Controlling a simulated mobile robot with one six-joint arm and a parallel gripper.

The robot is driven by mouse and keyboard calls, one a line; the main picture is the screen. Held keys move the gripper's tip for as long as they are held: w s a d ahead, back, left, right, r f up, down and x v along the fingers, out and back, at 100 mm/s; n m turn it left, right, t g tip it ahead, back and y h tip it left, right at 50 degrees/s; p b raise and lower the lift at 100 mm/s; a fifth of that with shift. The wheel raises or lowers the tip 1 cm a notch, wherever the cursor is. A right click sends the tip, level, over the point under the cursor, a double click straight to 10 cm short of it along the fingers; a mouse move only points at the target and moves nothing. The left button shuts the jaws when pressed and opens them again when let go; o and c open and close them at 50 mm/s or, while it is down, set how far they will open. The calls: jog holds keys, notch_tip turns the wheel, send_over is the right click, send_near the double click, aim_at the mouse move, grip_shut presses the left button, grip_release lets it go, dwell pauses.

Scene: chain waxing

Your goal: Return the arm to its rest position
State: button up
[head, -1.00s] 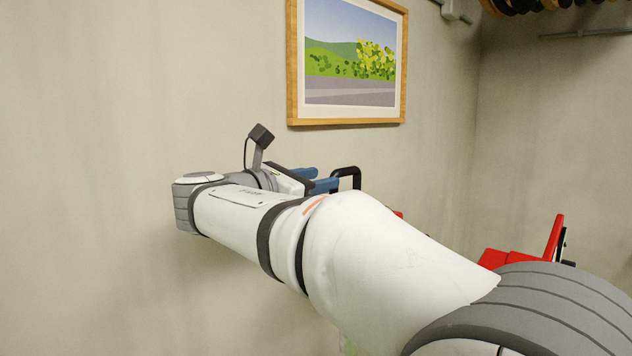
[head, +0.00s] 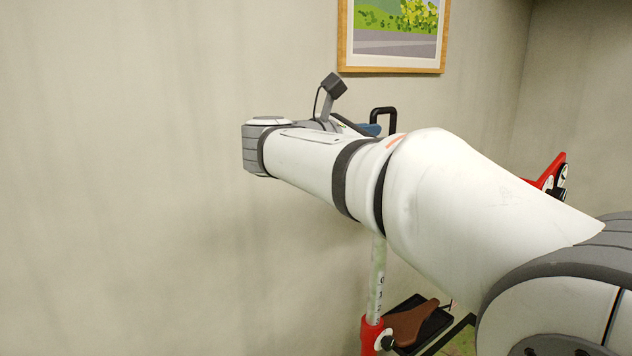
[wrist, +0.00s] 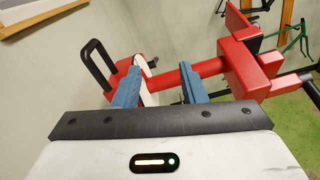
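My arm (head: 310,160) reaches out toward the left in the head view, in front of the wall. My gripper (wrist: 159,87) shows in the wrist view with its two blue fingers apart and nothing visibly held between them. In the head view only a bit of blue finger (head: 371,129) shows behind my forearm. Beyond the fingers in the wrist view is a red clamp-like fixture (wrist: 235,65) with a black handle (wrist: 97,68). I cannot tell from these frames whether the fingers touch it.
A white post (head: 377,275) with a red collar (head: 373,338) stands below my arm. A brown saddle (head: 408,324) lies on a black tray (head: 432,338) beside it. A framed picture (head: 393,69) hangs on the wall. The left side by the wall looks clear.

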jog(key=s+d+f+m+g+y, duration=0.2)
jog(key=s+d+f+m+y, duration=0.15)
jog(key=f, duration=0.55)
jog(key=s+d+f+m+g+y, duration=0.2)
jog(key=s+d+f+m+g, duration=0.15)
jog(key=f, duration=0.55)
jog(key=s+a+f+m+g+y, duration=0.1)
jog(key=s+a+f+m+y, duration=0.1)
jog(key=s+f+m+y, duration=0.6)
jog(key=shift+s+f+m, duration=3.5)
jog(key=shift+s+m, duration=0.1)
jog(key=shift+s, duration=0.2)
jog(key=shift+a+y, duration=0.1)
jog(key=shift+y, duration=0.15)
